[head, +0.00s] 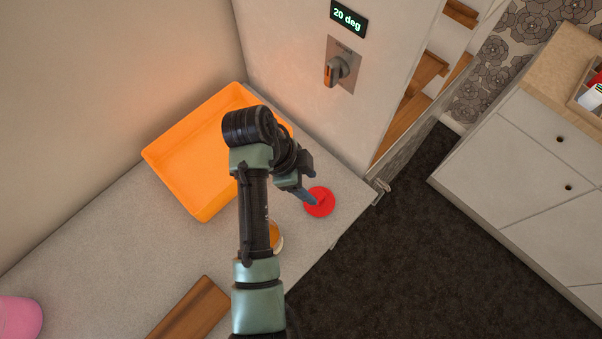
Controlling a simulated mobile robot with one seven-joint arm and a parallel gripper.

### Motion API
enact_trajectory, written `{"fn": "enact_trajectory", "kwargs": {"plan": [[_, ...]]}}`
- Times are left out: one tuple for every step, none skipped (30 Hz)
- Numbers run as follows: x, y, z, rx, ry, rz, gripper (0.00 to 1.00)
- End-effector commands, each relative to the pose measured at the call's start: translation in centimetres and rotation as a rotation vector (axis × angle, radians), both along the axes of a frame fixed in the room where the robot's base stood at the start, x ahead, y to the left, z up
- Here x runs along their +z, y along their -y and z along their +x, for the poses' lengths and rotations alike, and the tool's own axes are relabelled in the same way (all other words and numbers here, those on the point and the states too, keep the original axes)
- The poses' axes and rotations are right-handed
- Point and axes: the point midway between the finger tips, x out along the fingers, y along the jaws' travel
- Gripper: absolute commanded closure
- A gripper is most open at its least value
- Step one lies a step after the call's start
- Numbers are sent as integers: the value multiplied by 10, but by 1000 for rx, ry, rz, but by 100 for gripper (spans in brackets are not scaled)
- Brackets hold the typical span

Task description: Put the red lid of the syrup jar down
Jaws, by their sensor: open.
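The red lid (320,203) is a round disc near the right end of the grey counter, close to the counter's edge. It appears to lie on the counter top. My gripper (313,193) is open, right at the lid's upper left side; whether a finger touches the lid I cannot tell. A round jar (277,238) with amber content and a pale rim stands on the counter below and left of the lid, probably the syrup jar. My arm hides its left part.
An orange tray (168,160) lies behind my arm on the counter (120,240). A wooden board (190,308) and a pink object (18,318) are nearer. A wall with a knob (337,70) and a "20 deg" display (347,18) rises behind. Dark floor lies right.

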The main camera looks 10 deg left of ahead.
Motion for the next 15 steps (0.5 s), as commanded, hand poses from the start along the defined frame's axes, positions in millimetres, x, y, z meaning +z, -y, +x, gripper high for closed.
{"fn": "enact_trajectory", "kwargs": {"plan": [[9, -5, 1, 1, 6, 1, 39], [14, -7, 1, 1, 6, 1, 39], [20, -9, 0, 2, 4, 1, 39], [25, -11, -1, 2, 5, 1, 39], [29, -13, -1, 2, 2, 0, 39], [34, -15, -1, 2, 2, 0, 39], [36, -16, -1, 2, 2, 0, 39], [39, -17, -2, 2, 1, 0, 39], [41, -17, -2, 2, 1, 0, 39], [42, -18, -2, 2, 2, -1, 39], [43, -18, -2, 1, 1, -1, 39], [44, -18, -3, 1, 0, -1, 39], [44, -18, -3, 1, 0, -1, 39], [44, -18, -3, 1, 0, -1, 39], [44, -18, -3, 1, -1, -1, 39]]}}
